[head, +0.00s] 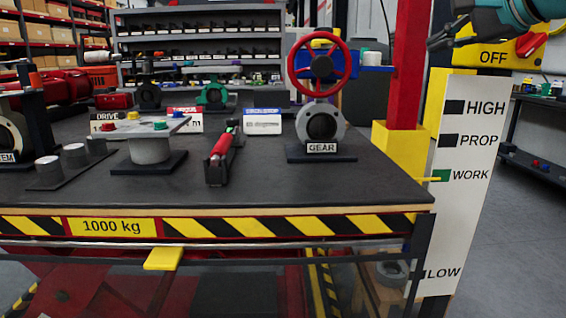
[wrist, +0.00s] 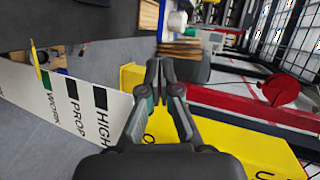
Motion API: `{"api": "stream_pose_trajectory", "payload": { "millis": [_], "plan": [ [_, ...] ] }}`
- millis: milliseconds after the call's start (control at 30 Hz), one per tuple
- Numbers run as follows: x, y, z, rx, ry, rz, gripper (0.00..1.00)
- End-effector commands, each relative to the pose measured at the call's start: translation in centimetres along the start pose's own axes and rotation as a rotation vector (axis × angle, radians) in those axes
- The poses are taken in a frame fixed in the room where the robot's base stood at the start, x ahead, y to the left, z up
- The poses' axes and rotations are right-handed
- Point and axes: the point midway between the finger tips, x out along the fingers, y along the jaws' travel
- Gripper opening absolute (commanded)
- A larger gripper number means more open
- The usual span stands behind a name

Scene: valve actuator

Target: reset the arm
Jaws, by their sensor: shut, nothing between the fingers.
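In the head view my gripper (head: 436,45) is at the top right, raised beside the red post and left of the yellow OFF panel (head: 493,57). It is well above the tabletop. Nothing is held. I cannot tell from these views whether the fingers touch the panel.
The lift table (head: 290,196) bears a GEAR valve with a red handwheel (head: 319,62), a red-handled tool (head: 222,150) and other valve parts. A white board (head: 465,190) reads HIGH, PROP, WORK, LOW; a yellow pointer is at WORK. A red post (head: 409,70) stands behind.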

Motion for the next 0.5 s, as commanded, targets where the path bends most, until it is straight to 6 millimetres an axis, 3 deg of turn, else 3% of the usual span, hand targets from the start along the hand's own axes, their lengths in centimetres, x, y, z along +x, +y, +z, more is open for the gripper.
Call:
{"api": "stream_pose_trajectory", "payload": {
  "millis": [267, 367, 500],
  "plan": [
    [1.6, 4.3, 2.8, -0.082, 0.000, 0.096, 0.00],
    [2.2, 6.6, 4.1, -0.130, -0.004, 0.146, 0.00],
    [3.1, 11.6, 7.0, -0.236, -0.021, 0.244, 0.00]
  ]
}}
